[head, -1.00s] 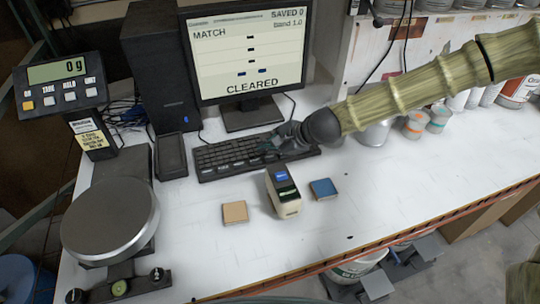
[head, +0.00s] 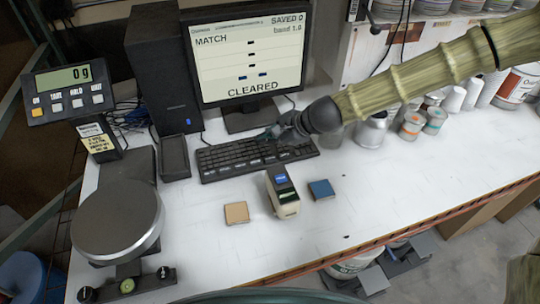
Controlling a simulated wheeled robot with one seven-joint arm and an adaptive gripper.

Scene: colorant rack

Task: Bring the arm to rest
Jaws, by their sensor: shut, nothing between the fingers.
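My gripper (head: 279,131) is at the end of my pale, ribbed arm, which reaches in from the upper right. In the head view it is over the right part of the black keyboard (head: 232,157). It is small and dark here, and its fingers point left, shut with nothing in them. I cannot tell whether it touches the keys.
A monitor (head: 246,60) reads "CLEARED" behind the keyboard. A handheld device (head: 282,192) stands between a tan tile (head: 236,212) and a blue tile (head: 321,189). A round scale (head: 117,221) is left. Cans (head: 371,129) stand at right. The front right tabletop is clear.

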